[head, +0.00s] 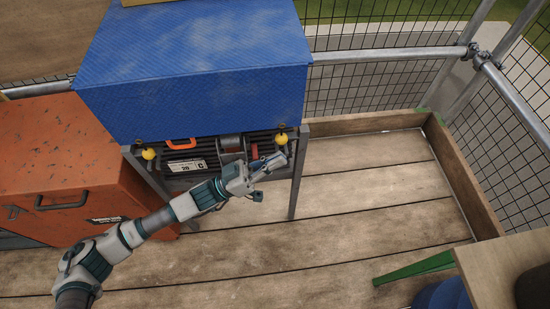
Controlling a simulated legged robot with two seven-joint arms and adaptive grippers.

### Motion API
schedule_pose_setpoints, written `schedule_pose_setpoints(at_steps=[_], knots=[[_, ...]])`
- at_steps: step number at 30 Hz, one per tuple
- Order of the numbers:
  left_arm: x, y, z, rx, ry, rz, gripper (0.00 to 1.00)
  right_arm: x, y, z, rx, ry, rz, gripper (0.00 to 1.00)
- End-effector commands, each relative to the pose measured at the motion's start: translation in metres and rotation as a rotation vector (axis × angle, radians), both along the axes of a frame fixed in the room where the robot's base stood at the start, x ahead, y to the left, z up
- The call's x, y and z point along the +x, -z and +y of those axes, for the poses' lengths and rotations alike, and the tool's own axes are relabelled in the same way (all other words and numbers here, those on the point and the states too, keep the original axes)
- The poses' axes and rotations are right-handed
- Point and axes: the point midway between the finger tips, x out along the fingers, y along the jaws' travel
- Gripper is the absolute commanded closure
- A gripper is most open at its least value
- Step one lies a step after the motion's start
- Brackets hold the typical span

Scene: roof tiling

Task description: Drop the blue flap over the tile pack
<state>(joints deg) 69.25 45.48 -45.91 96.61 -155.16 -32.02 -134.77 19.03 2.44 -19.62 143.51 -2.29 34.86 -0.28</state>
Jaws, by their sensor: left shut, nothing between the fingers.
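The blue flap (200,70) is a textured sheet covering the top of a metal-legged stand and hanging down its front. Yellow balls (149,154) and (282,139) hang at its lower front corners. Under its hem, dark ribbed material shows on a shelf with a white label (186,166); I cannot tell whether this is the tile pack, and the rest is hidden by the flap. My left gripper (276,161) is shut and empty, in front of the shelf's right part, just below the right yellow ball. My right gripper is out of view.
An orange metal chest (60,165) stands left of the stand. The plank floor (370,185) is clear to the right, bounded by a wooden toe board (462,175) and mesh guard rails. A wooden surface (505,265) and a green bar (415,268) occupy the bottom right.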

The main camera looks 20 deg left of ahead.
Motion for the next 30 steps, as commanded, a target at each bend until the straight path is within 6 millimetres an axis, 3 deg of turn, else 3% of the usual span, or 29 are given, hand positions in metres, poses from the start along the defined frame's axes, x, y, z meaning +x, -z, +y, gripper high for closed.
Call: schedule_pose_setpoints(at_steps=[8, 21, 30], knots=[[-0.004, 0.004, 0.006, 0.000, -0.001, 0.002, 1.00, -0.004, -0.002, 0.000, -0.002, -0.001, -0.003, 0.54], [-0.049, 0.051, 0.069, 0.002, -0.002, 0.004, 1.00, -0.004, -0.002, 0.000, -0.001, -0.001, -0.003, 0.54], [-0.061, 0.062, 0.085, -0.001, 0.000, 0.001, 1.00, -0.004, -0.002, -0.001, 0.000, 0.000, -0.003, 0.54]])
